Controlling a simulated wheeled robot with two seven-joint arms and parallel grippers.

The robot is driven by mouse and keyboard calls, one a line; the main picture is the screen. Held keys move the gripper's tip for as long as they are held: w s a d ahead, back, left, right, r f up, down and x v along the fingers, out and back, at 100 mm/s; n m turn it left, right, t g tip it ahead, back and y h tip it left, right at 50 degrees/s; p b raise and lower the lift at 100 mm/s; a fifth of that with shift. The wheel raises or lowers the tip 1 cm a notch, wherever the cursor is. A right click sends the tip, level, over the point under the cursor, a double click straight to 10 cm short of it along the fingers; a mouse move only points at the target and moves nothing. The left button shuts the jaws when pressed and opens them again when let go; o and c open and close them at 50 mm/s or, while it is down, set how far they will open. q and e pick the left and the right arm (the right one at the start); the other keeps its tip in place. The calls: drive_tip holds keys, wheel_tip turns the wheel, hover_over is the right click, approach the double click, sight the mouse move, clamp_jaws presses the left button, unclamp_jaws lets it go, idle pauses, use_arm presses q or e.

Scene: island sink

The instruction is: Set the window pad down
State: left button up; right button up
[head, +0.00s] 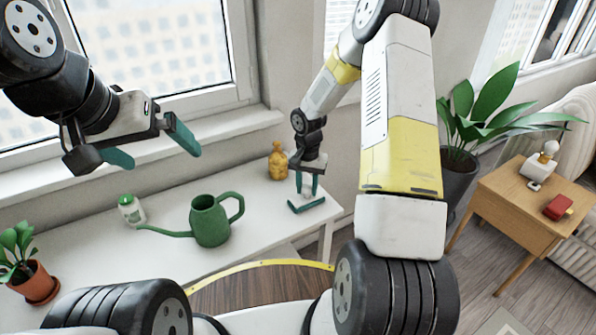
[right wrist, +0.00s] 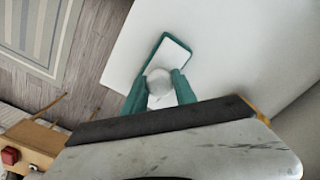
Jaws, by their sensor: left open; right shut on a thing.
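The window pad (head: 307,205) has a green-rimmed flat plate. It is at the right end of the white table in the head view, on the surface or just above it; I cannot tell which. In the right wrist view the pad (right wrist: 174,52) shows its pale top, green rim and a round white knob. My right gripper (head: 307,184) points down over the pad, its green fingers (right wrist: 160,86) shut on the knob from both sides. My left gripper (head: 150,147) is open and empty, high at the left in front of the window.
On the white table (head: 275,212) stand a green watering can (head: 211,222), a white-and-green jar (head: 130,209), a potted plant (head: 34,282) and an amber bottle (head: 278,161). A wooden side table (head: 515,208) holds a white knobbed item (head: 538,170) and a red item (head: 557,207).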

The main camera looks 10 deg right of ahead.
drive_tip(key=o, duration=1.2)
wheel_tip(320, 180, up, 12)
wheel_tip(320, 180, up, 14)
drive_tip(key=r+n+t, duration=0.1)
drive_tip(key=n+t, duration=0.1)
drive_tip(key=t, duration=0.1)
hover_over(307, 187)
drive_tip(key=s, duration=0.8)
drive_tip(key=shift+s+a+r+n+t+y, duration=0.5)
drive_tip(key=shift+s+r, duration=0.7)
drive_tip(key=shift+s, duration=1.45)
drive_tip(key=shift+s+a+r+n+t+y, duration=0.25)
drive_tip(key=shift+s+r+n+t, duration=0.7)
drive_tip(key=shift+s, duration=1.75)
drive_tip(key=shift+s+a+r+n+t+y, duration=0.15)
drive_tip(key=shift+s+a+r+n+y, duration=0.2)
drive_tip(key=shift+s+r, duration=1.7)
drive_tip(key=shift+s+f, duration=0.6)
